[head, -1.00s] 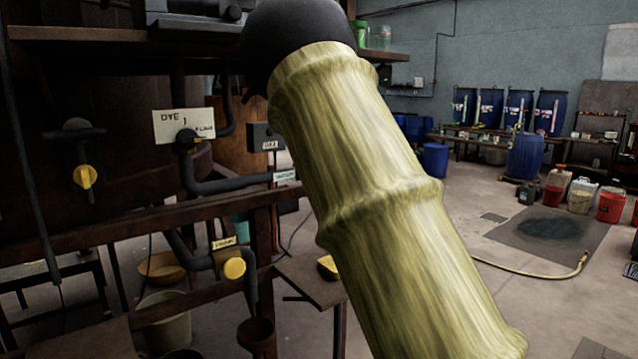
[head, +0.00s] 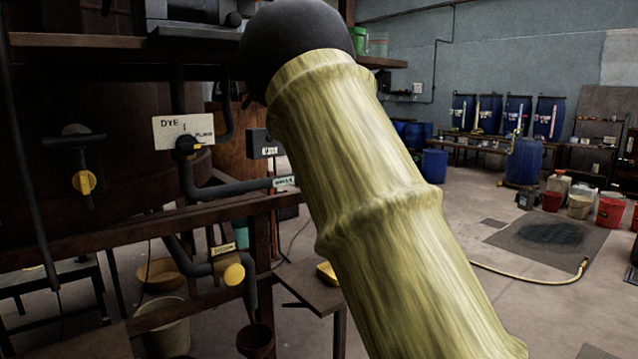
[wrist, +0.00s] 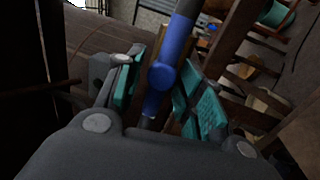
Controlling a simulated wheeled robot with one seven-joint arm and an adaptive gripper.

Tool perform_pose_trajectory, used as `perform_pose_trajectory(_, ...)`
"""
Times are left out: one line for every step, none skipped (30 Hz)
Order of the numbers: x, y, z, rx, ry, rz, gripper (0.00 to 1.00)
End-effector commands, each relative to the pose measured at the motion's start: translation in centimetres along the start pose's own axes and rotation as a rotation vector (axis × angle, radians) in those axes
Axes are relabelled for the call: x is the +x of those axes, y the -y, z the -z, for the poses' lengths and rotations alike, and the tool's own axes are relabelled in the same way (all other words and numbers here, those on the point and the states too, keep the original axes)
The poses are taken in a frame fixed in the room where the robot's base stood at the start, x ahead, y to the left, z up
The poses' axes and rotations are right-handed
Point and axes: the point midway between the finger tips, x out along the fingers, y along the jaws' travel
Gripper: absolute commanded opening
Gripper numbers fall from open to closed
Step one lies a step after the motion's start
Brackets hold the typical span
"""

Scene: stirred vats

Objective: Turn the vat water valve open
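A blue valve with a round hub (wrist: 163,76) and a long blue bar shows in the wrist view. It lies between the two teal-padded fingers of my gripper (wrist: 157,92). The fingers are apart, one on each side of the blue part, and I see no clear contact. Whether this is the water valve I cannot read here. In the head view my sleeved arm covers the middle, and my gripper and the blue valve are hidden. A small label, perhaps WATER (head: 285,182), sits on a dark pipe left of my arm.
A yellow-hubbed valve (head: 83,182) is on the dark vat. Another yellow knob (head: 234,274) is on the lower pipe. A DYE sign (head: 184,132) hangs above. Rusty beams (head: 150,230) run close to my arm. Open floor with a dark mat (head: 548,235) lies to the right.

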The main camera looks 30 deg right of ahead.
Motion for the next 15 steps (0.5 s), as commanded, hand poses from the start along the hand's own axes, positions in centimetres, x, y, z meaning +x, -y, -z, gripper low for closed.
perform_pose_trajectory(-0.5,0.0,0.0,0.0,0.001,0.001,0.38)
perform_pose_trajectory(-0.9,0.0,-0.1,0.001,0.002,0.002,0.38)
perform_pose_trajectory(-1.4,0.1,-0.1,0.001,0.002,0.002,0.38)
perform_pose_trajectory(-1.9,0.1,0.0,0.001,0.002,0.002,0.38)
perform_pose_trajectory(-2.4,0.1,0.0,0.002,0.002,0.002,0.38)
perform_pose_trajectory(-3.1,0.1,0.0,0.002,0.003,0.002,0.38)
perform_pose_trajectory(-3.7,0.0,-0.1,0.002,0.003,0.001,0.38)
perform_pose_trajectory(-4.3,0.0,-0.1,0.002,0.003,0.001,0.38)
perform_pose_trajectory(-5.0,0.0,-0.1,0.001,0.004,0.001,0.38)
perform_pose_trajectory(-5.6,0.0,-0.1,0.001,0.004,0.0,0.38)
perform_pose_trajectory(-6.2,0.0,-0.1,0.001,0.003,0.001,0.38)
perform_pose_trajectory(-6.9,0.0,-0.1,0.001,0.003,0.001,0.38)
perform_pose_trajectory(-7.4,0.0,-0.1,0.001,0.002,0.001,0.38)
perform_pose_trajectory(-7.9,0.0,-0.1,0.001,0.002,0.001,0.38)
perform_pose_trajectory(-8.5,0.0,-0.1,0.0,0.003,0.001,0.38)
